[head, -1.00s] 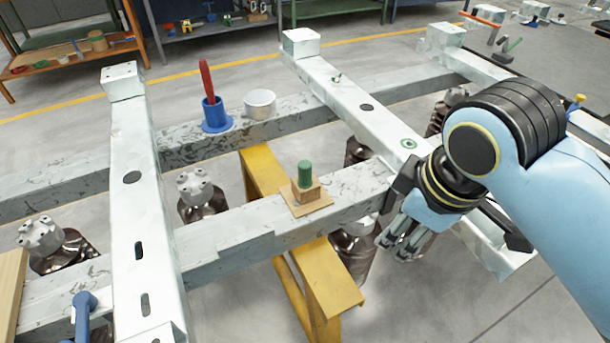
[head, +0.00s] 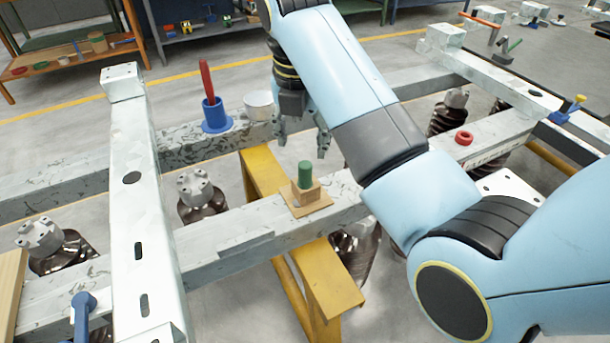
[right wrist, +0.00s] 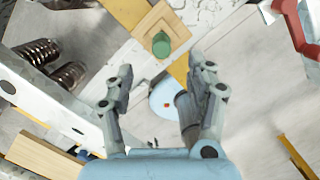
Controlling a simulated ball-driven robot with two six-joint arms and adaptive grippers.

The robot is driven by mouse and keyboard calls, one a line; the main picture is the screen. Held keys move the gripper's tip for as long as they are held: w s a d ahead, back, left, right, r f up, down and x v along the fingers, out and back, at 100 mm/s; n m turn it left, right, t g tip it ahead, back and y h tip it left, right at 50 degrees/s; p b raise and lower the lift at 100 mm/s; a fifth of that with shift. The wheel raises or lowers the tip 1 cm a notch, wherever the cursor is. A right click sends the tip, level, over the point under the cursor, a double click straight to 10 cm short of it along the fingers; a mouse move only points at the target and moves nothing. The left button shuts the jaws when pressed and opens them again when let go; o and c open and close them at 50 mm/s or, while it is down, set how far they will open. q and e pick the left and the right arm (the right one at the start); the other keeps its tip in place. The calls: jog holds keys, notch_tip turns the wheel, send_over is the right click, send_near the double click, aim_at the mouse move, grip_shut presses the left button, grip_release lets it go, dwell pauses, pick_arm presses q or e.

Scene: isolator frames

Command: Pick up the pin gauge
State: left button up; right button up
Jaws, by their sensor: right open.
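The pin gauge, which I take to be the upright green cylinder (head: 305,174), stands in a small wooden block (head: 306,193) on a thin wooden plate. The plate lies on the nearer grey cross beam (head: 235,230). My right gripper (head: 302,146) is open and empty, above and a little beyond the green cylinder, fingers pointing down. In the right wrist view the green top (right wrist: 161,44) shows just past the open fingertips (right wrist: 160,68), between their lines and apart from them. My left gripper is not in view.
A blue cup (head: 215,115) with a red-handled tool and a pale round tin (head: 259,105) stand on the far beam, near my right gripper. A red ring (head: 464,138) lies on a beam at right. A yellow trestle (head: 325,285) stands below.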

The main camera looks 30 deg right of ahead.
aim_at(305, 165)
jog(key=f, duration=0.3)
jog(key=f+b, duration=0.1)
jog(key=f, duration=0.2)
jog(key=d+f+b, duration=0.1)
jog(key=f, duration=0.2)
jog(key=shift+w+f, duration=0.3)
grip_shut()
